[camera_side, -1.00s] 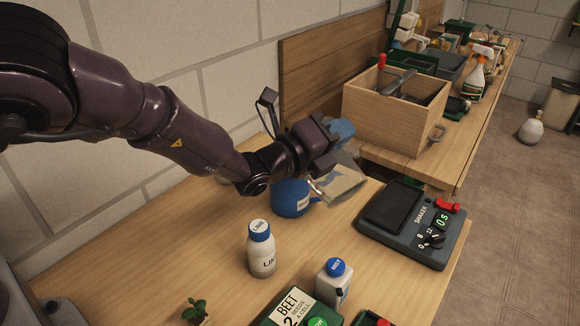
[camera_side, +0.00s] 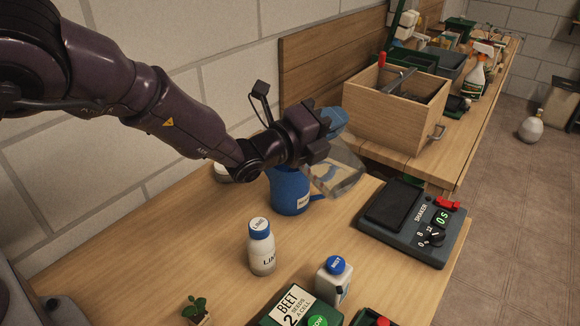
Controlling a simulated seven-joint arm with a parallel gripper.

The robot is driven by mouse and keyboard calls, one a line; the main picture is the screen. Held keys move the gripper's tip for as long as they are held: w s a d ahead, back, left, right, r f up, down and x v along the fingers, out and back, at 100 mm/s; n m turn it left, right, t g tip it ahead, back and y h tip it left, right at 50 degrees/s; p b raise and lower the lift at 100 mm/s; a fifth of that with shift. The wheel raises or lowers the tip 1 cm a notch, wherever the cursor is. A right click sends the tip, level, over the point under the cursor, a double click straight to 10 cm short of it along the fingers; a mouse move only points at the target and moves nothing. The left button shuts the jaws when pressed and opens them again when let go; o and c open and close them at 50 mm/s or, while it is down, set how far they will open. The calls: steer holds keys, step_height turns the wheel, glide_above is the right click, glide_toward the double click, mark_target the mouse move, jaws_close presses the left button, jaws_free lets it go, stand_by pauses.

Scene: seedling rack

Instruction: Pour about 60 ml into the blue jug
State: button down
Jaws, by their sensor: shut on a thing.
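The blue jug (camera_side: 291,190) stands upright on the wooden bench, with a pale label on its side. My gripper (camera_side: 322,152) is above and to the right of the jug, shut on a clear container (camera_side: 343,174). The container is tilted, and its far part and contents are hard to make out. A blue part (camera_side: 335,121) shows just behind the gripper; I cannot tell whether it belongs to the container. My arm hides part of the jug's top. I cannot see any stream of liquid or the level inside the jug.
A white LIME bottle (camera_side: 262,252) and a small white bottle with a blue cap (camera_side: 334,283) stand in front. A dark shaker (camera_side: 408,226) reading 0 s is on the right. A wooden crate (camera_side: 397,118) stands behind. Clear bench lies left of the LIME bottle.

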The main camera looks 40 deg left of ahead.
mark_target(347, 159)
steer(key=shift+w+a+r+n+p, duration=0.15)
steer(key=shift+a+r+n+p, duration=0.15)
steer(key=shift+a, duration=0.2)
steer(key=shift+w+a+r+n+p, duration=0.1)
steer(key=shift+w+a+n+p, duration=0.1)
steer(key=shift+a+p, duration=0.2)
stand_by(1.4)
steer(key=d+f+m, duration=0.1)
steer(key=s+d+f+m, duration=0.1)
steer(key=d, duration=0.1)
steer(key=d+f+m, duration=0.1)
steer(key=d, duration=0.1)
steer(key=shift+s+f+m, duration=0.2)
steer(key=shift+s+m, duration=0.1)
steer(key=shift+s+d+f+m, duration=0.1)
steer(key=shift+d+f+m, duration=0.25)
steer(key=shift+f+m, duration=0.4)
stand_by(0.8)
steer(key=s+d+f+m+b, duration=0.2)
steer(key=d+f+m+b, duration=0.2)
steer(key=d+m, duration=0.4)
steer(key=shift+f+m, duration=0.75)
steer(key=shift+m, duration=0.4)
